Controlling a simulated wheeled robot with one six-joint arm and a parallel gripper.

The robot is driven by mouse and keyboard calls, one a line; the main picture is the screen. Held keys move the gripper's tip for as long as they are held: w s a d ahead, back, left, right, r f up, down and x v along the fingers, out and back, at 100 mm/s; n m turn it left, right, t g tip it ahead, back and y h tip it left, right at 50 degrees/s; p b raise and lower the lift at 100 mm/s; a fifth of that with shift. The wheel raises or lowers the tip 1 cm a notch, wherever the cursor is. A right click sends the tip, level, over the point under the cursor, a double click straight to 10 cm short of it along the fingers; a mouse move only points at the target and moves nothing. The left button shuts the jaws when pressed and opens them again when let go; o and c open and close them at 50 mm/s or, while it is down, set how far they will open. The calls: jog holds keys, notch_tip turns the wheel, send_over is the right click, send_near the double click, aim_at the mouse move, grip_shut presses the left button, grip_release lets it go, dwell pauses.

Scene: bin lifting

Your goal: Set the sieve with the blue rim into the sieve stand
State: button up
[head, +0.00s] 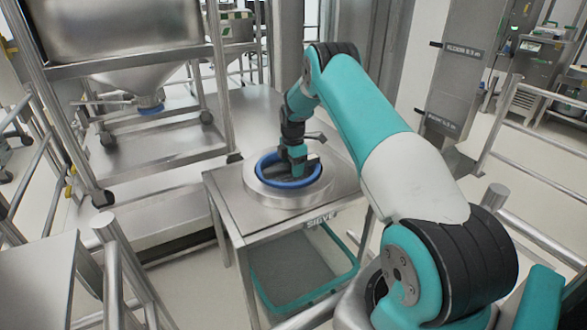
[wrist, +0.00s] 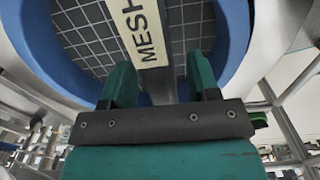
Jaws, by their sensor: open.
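The sieve with the blue rim (head: 262,168) sits inside the round steel collar of the sieve stand (head: 286,200), and its rim looks about level. The stand's front edge bears the word SIEVE. In the wrist view the sieve's blue rim (wrist: 233,40) curves around a dark grid mesh, with a pale crossbar (wrist: 140,30) marked MESH. My gripper (head: 297,166) points down into the sieve. In the wrist view its teal fingers (wrist: 160,75) are open, apart on either side of the crossbar. My gripper hides part of the mesh and rim.
A teal-rimmed bin (head: 300,265) is under the stand's table. A steel frame with a hopper (head: 135,85) stands at the back left. Railings (head: 115,265) run at the front left and right. The bare steel tabletop (head: 225,190) shows beside the collar.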

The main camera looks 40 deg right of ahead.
notch_tip(320, 180, up, 11)
jog(key=shift+f+p, duration=0.1)
jog(key=shift+p, duration=0.4)
jog(key=s+a+r+m, duration=0.1)
jog(key=s+a+r, duration=0.1)
jog(key=a+r, duration=0.45)
jog(key=s+a+r+m+y, duration=0.1)
jog(key=s+a+r, duration=0.15)
jog(key=a, duration=0.65)
jog(key=s+a+r+m, duration=0.1)
jog(key=s+a+r, duration=0.1)
jog(key=a+r, duration=0.45)
jog(key=s+a+m+y, duration=0.1)
jog(key=s+a, duration=0.5)
jog(key=s, duration=0.3)
jog(key=s+a+r+m+y, duration=0.1)
jog(key=s+a+m, duration=0.1)
jog(key=s+a, duration=0.4)
jog(key=s+a+r+m+y, duration=0.1)
jog(key=s+a+m, duration=0.1)
jog(key=s+a, duration=0.5)
jog(key=s, duration=0.6)
jog(key=shift+r, duration=0.25)
notch_tip(320, 180, up, 16)
jog(key=p, duration=1.6)
